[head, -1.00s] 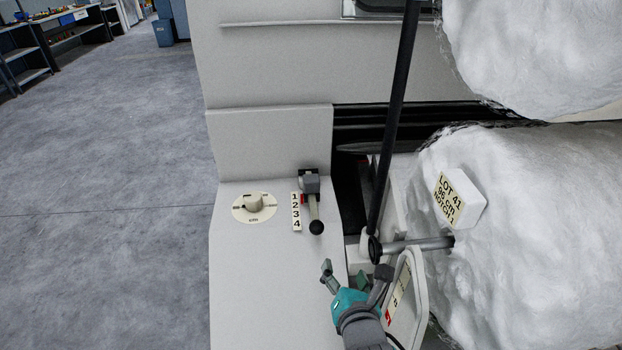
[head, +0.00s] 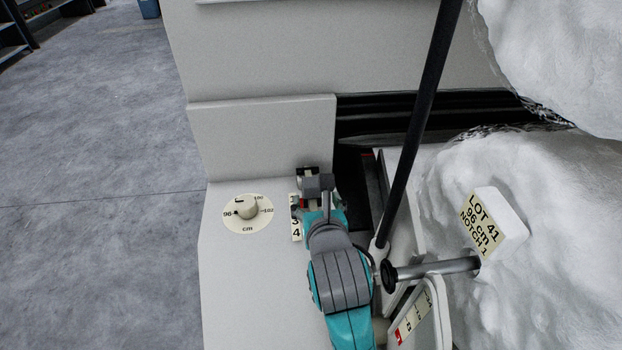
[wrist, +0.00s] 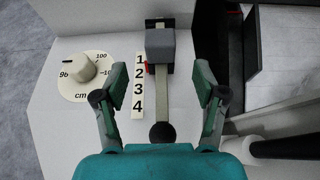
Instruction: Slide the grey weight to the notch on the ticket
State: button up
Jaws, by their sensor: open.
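The grey weight (wrist: 160,43) is a block near the far end of a pale bar (wrist: 162,95) with a dark ball at its near end. A red pointer (wrist: 148,69) at its left side is beside the upper part of the number strip (wrist: 139,88), around 1 and 2. My gripper (wrist: 160,78) is open, its fingers on either side of the bar, short of the weight and apart from it. In the head view the hand partly hides the weight (head: 319,184) and strip. The ticket (head: 482,222) reads LOT 41, 96 cm, NOTCH 1.
A round cm dial (head: 248,214) is left of the strip. A dark slanting rod (head: 420,120), a metal roller shaft (head: 436,267) and a framed scale (head: 415,315) crowd the right, beside white fibre rolls (head: 560,260). The pale panel at front left is clear.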

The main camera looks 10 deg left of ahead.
aim_at(313, 188)
jog(key=x, duration=0.9)
jog(key=shift+w+f, duration=0.15)
jog(key=shift+w, duration=0.05)
jog(key=shift+a, duration=0.1)
grip_shut()
